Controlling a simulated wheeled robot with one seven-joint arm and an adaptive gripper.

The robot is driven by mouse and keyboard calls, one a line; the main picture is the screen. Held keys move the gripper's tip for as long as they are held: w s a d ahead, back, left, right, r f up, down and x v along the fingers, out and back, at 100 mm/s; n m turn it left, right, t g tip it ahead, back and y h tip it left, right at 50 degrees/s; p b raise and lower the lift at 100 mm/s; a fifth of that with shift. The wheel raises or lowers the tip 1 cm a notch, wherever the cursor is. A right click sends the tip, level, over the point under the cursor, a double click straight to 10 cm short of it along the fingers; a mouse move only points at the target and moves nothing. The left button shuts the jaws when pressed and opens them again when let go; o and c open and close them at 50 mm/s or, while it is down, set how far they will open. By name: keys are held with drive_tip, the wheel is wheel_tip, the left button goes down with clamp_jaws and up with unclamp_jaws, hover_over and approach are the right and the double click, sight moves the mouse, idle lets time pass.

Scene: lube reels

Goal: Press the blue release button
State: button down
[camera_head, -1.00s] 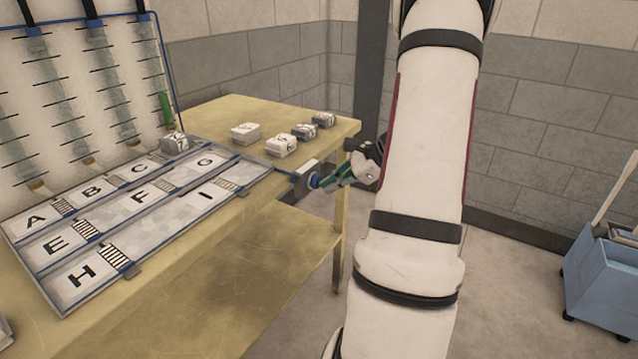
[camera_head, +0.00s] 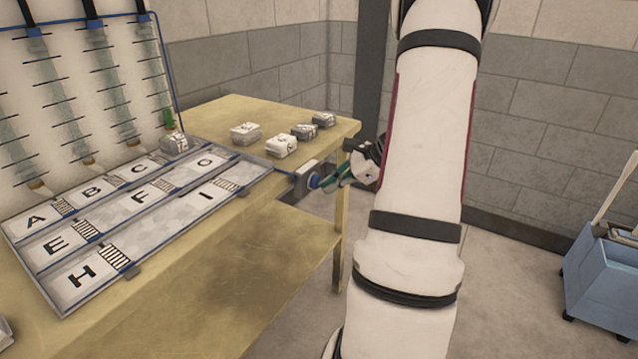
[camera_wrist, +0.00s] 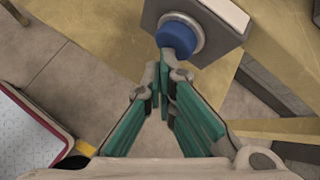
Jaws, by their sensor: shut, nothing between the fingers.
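The blue button (camera_wrist: 178,36) is a round knob in a grey ring on a grey box (camera_wrist: 212,22) at the top of the wrist view. In the head view the box (camera_head: 303,181) sits at the table's right edge, with the button (camera_head: 315,182) on its right face. My gripper (camera_wrist: 166,68) is shut and empty, its green-sided fingers pointing at the button. The tips meet the button's lower edge in the wrist view; whether they touch or press it I cannot tell. In the head view my gripper (camera_head: 326,182) is partly hidden by my arm.
Clear tubes (camera_head: 112,85) stand on the back panel. A blue cart (camera_head: 603,262) stands at the right. Floor between is clear.

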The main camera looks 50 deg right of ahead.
drive_tip(key=shift+s, duration=0.7)
drive_tip(key=shift+s, duration=0.1)
drive_tip(key=s, duration=0.3)
drive_tip(key=s+p, duration=0.1)
drive_tip(key=shift+s+d, duration=0.25)
drive_tip(key=shift+s, duration=0.15)
idle(2.7)
drive_tip(key=shift+s+d+b, duration=0.15)
drive_tip(key=shift+s+b, duration=1.2)
drive_tip(key=shift+s, duration=0.55)
